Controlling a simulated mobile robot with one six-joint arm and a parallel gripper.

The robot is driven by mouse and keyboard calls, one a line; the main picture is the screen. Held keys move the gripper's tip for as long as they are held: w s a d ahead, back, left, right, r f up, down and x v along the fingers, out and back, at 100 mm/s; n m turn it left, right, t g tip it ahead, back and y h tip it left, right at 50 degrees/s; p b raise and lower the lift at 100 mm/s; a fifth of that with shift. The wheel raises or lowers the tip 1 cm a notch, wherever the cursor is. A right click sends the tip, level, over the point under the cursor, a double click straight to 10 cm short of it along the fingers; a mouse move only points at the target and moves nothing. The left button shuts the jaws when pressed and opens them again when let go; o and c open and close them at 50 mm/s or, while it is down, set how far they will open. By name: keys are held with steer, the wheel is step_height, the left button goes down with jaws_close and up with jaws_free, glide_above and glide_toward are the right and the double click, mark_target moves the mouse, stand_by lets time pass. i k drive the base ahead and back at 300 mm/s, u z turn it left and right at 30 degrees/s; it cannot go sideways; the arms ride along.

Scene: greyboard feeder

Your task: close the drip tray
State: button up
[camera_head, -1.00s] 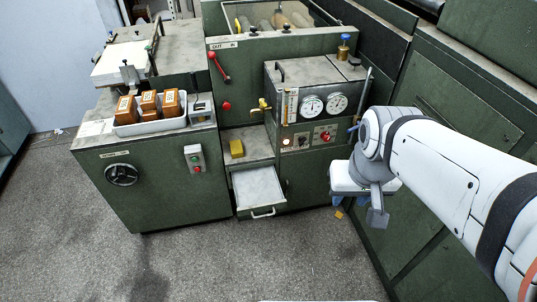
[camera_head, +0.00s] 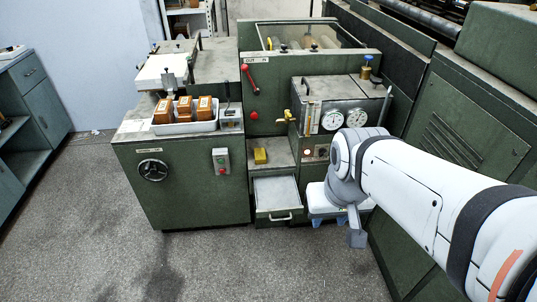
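The drip tray (camera_head: 275,190) is a shallow pale-lined drawer with a green front and a light bar handle (camera_head: 280,218). It sticks out open from the low middle of the green machine. My gripper (camera_head: 329,221) is to the right of the tray, apart from it in the picture, with its fingers pointing down. Two blue fingertips show with a gap between them, and nothing is seen held. My white arm hides part of the machine's front right.
A yellow block (camera_head: 260,156) lies on the ledge above the tray. A white tray (camera_head: 183,128) with brown containers stands on the left cabinet (camera_head: 190,190). A green cabinet (camera_head: 455,130) stands at the right. The grey floor (camera_head: 230,265) in front is clear.

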mark_target(277, 196)
steer(key=i, duration=1)
steer(key=u, duration=0.05)
steer(key=k, duration=1.25)
steer(key=z, duration=0.2)
steer(key=i, duration=0.8)
steer(key=u, duration=0.25)
